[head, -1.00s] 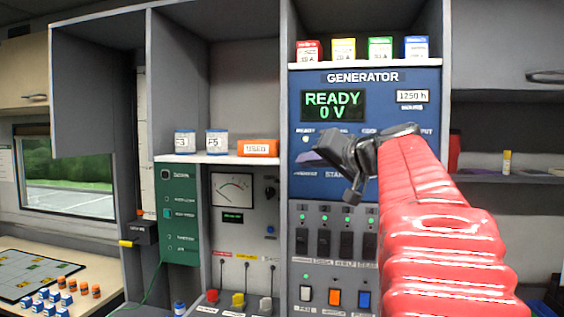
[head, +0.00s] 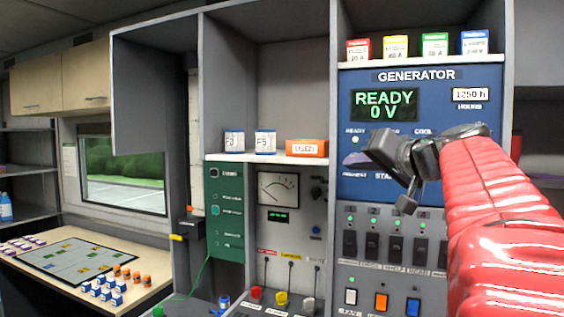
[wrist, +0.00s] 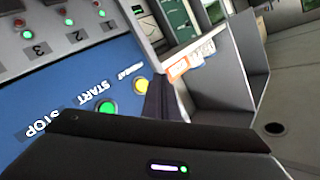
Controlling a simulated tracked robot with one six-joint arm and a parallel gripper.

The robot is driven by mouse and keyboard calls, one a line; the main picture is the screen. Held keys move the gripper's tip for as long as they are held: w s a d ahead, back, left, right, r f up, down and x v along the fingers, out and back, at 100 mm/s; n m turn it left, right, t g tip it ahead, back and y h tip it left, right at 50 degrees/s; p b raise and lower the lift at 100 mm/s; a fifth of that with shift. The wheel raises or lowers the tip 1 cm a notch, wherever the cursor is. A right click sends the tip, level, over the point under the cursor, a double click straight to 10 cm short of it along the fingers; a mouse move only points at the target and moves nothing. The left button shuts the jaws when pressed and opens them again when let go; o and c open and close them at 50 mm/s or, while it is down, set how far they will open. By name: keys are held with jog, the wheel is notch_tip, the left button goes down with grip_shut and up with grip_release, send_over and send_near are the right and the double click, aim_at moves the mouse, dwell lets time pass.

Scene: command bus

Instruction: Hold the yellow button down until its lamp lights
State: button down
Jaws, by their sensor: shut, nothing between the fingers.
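The generator panel (head: 480,110) is blue, and its display reads READY 0 V. The yellow button (wrist: 142,86) shows in the wrist view, beside the green START button (wrist: 107,107). In the head view my gripper hides the yellow button. My gripper (head: 353,160) is shut and empty, in front of the panel's left part, above the left label. Its dark fingertips (wrist: 157,100) appear close beside the yellow button in the wrist view; I cannot tell whether they touch it. A small pale lamp (head: 355,140) shows just above the gripper; I cannot tell whether it is lit.
Black switches (head: 350,244) with green lights sit below the panel, above white, orange and blue buttons. An orange box (head: 307,148) and two small jars stand on the shelf to the left. A grey cabinet wall (wrist: 222,95) stands out beside the panel.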

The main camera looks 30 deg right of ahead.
jog(key=shift+s+a, duration=0.8)
jog(key=shift+a, duration=0.2)
